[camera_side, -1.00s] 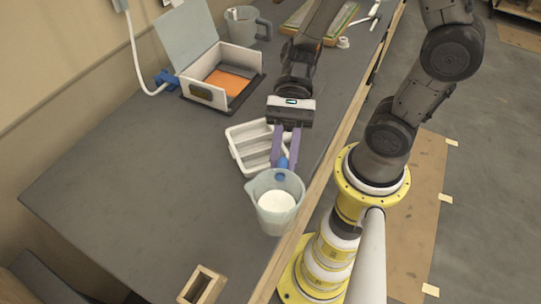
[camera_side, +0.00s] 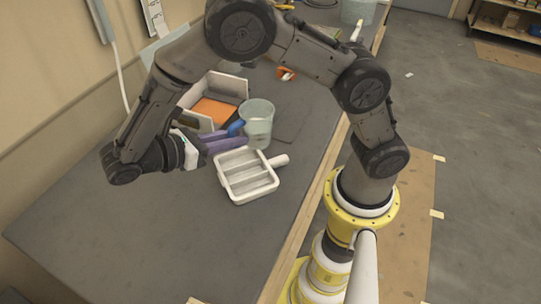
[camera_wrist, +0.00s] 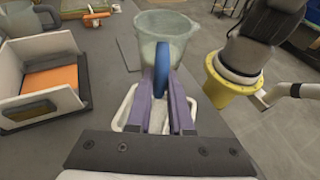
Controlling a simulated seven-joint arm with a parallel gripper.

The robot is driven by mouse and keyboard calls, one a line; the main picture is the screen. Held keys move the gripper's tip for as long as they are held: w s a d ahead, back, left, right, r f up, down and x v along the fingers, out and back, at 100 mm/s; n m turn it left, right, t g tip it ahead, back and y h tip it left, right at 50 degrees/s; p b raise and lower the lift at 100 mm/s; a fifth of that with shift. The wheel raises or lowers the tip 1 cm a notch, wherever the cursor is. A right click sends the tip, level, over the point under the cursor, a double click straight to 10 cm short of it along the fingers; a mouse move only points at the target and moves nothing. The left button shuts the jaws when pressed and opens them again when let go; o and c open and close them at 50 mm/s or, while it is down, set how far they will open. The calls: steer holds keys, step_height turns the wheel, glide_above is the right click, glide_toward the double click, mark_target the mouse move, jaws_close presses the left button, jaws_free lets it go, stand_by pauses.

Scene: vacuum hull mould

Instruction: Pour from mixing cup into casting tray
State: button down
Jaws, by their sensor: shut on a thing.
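The translucent mixing cup (camera_side: 259,119) is close to upright in the side view, with its blue handle (camera_side: 236,128) toward my gripper. My gripper (camera_side: 238,136) comes from the left with purple fingers shut on that handle. The white casting tray (camera_side: 228,184), with long compartments, lies on the bench just in front of the cup. In the wrist view the cup (camera_wrist: 163,28) is ahead of my fingers (camera_wrist: 161,82), and the tray (camera_wrist: 122,108) shows partly beneath them. I cannot make out the cup's contents or whether its base touches anything.
A white box (camera_side: 233,87) with an orange sheet (camera_side: 212,111) stands behind my gripper. A small orange item (camera_side: 286,73) lies farther back. The dark bench (camera_side: 130,235) is clear at the front left. A wooden edge (camera_side: 300,238) borders the bench on the right.

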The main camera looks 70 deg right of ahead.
steer(key=w+a+r+n+t+h, duration=0.1)
steer(key=w+a+r+n+t, duration=0.2)
steer(key=w+a+n+t, duration=0.45)
step_height(320, 180, down, 6)
steer(key=d+m, duration=0.2)
steer(key=m, duration=0.3)
steer(key=shift+s+d, duration=0.4)
steer(key=shift+s, duration=0.05)
steer(key=shift+f, duration=0.1)
stand_by(0.5)
steer(key=shift+a+m+t+h, duration=0.15)
steer(key=shift+m+t+h, duration=0.2)
steer(key=shift+m, duration=0.2)
steer(key=shift+w, duration=0.1)
stand_by(0.5)
steer(key=shift+m+t, duration=0.3)
steer(key=shift+m, duration=0.1)
